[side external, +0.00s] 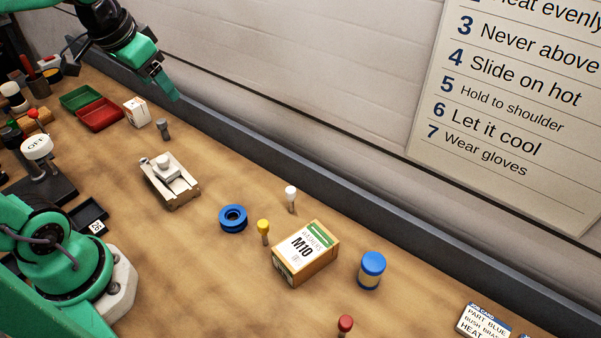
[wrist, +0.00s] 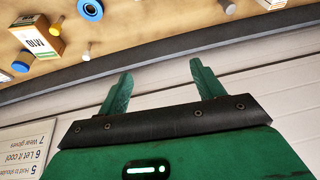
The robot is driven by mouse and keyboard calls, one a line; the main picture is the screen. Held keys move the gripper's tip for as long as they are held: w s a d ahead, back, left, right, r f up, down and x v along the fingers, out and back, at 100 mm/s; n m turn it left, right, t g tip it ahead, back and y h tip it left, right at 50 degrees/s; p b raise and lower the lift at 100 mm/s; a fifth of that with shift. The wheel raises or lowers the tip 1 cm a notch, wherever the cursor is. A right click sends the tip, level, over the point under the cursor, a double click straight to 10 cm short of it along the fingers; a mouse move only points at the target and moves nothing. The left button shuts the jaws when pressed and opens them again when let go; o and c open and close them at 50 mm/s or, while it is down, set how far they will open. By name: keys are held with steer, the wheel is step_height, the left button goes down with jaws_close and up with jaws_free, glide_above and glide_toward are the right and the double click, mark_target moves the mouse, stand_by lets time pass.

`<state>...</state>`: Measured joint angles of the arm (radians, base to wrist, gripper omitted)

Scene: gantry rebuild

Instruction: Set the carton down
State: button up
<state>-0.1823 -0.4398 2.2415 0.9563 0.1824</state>
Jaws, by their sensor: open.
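The carton (side external: 305,253), tan with a white and green label reading M10, stands on the wooden bench right of the middle in the side view. It also shows at the upper left of the wrist view (wrist: 38,42). My gripper (side external: 166,84) is raised at the upper left of the side view, well apart from the carton. In the wrist view my gripper (wrist: 160,75) has its two green fingers spread, with nothing between them.
Near the carton are a blue-lidded jar (side external: 371,271), a yellow-topped peg (side external: 263,229), a white-topped peg (side external: 290,197) and a blue ring (side external: 233,218). A small white box (side external: 137,112) and red tray (side external: 100,114) stand at left. A grey ledge (side external: 330,197) runs along the wall.

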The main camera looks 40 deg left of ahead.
steer(key=s+d+f+t, duration=0.1)
steer(key=s+d+f, duration=0.1)
steer(key=s+d, duration=0.3)
steer(key=shift+s+d+f+h, duration=0.15)
steer(key=shift+s+f+h, duration=0.2)
steer(key=shift+s, duration=0.45)
steer(key=shift+r, duration=0.1)
stand_by(0.4)
